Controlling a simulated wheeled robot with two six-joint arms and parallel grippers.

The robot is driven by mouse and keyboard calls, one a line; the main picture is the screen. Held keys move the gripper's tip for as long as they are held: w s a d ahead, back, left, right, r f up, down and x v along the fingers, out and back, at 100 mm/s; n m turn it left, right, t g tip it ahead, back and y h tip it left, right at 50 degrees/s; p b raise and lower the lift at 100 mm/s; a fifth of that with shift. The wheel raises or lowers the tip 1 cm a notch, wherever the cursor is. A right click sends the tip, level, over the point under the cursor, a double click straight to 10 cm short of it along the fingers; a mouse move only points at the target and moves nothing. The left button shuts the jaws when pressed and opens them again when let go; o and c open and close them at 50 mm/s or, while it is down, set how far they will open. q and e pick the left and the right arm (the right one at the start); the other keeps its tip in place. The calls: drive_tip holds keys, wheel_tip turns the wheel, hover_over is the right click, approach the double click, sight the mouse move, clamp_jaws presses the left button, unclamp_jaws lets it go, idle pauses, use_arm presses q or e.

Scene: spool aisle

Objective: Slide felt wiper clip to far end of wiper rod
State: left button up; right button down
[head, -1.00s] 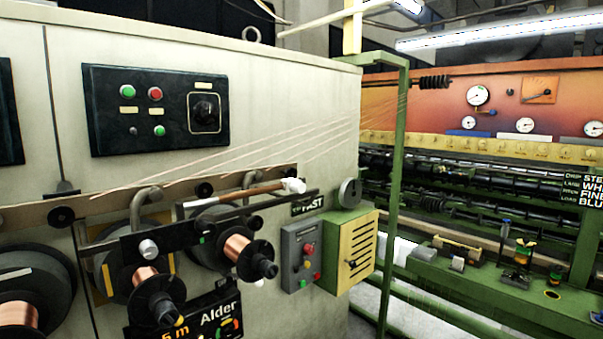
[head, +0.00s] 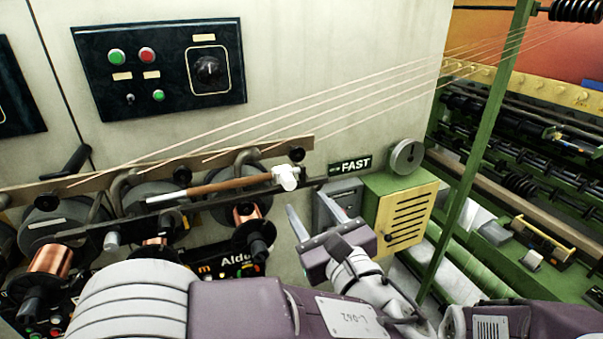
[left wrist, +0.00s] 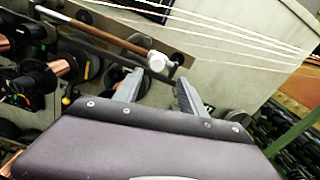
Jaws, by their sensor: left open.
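The felt wiper clip (head: 286,178) is a small white block at the right end of the brown wiper rod (head: 225,185). The rod lies along a black bar in front of the cream machine wall. The clip also shows in the left wrist view (left wrist: 157,61), just beyond my fingertips, with the rod (left wrist: 110,36) running up to the left. My left gripper (head: 308,201) is open and empty, a little below and to the right of the clip, apart from it. Its two fingers (left wrist: 160,76) point up toward the clip. My right gripper is not in view.
Several thin wires (head: 330,93) slant above the rod. Copper spools (head: 50,258) sit below it. A grey box (head: 338,203) and a yellow vented box (head: 408,218) stand right of the clip. A green post (head: 482,140) rises farther right.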

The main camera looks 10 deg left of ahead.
sight(291, 187)
use_arm(q)
drive_tip(key=p+x, duration=0.3)
drive_tip(key=x, duration=0.5)
drive_tip(key=shift+w+a, duration=0.15)
drive_tip(key=shift+w, duration=0.25)
drive_tip(key=shift+a, duration=0.2)
drive_tip(key=shift+s+a, duration=0.35)
drive_tip(key=shift+s, duration=0.1)
drive_tip(key=shift+w+d, duration=0.2)
clamp_jaws()
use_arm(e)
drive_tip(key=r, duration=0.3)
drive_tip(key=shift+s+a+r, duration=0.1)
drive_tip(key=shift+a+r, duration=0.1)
